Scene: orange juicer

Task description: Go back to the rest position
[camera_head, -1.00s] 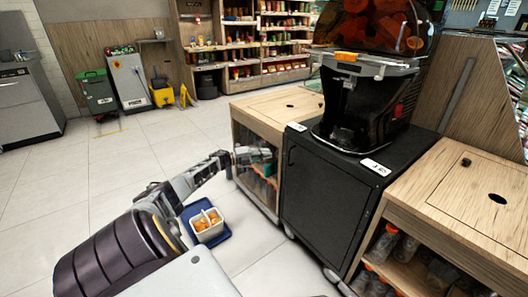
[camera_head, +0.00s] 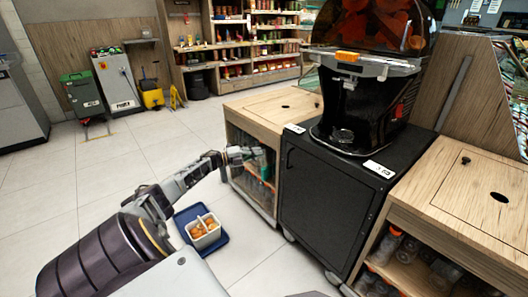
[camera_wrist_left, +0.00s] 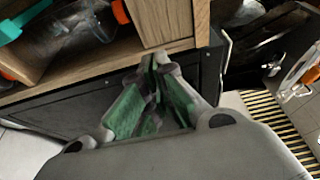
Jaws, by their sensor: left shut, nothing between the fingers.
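My left gripper (camera_head: 238,155) is at the end of my left arm, in front of the open side of the wooden cabinet left of the juicer. In the left wrist view its green-padded fingers (camera_wrist_left: 157,62) meet at the tips. They are shut with nothing between them. The wooden and black cabinet faces show close beyond the fingertips; I cannot tell whether they touch. My right gripper is not in view.
The orange juicer (camera_head: 365,75) stands on a black cabinet (camera_head: 325,205), with a small clear shape (camera_head: 342,136) at its foot. Wooden cabinets (camera_head: 465,195) flank it.

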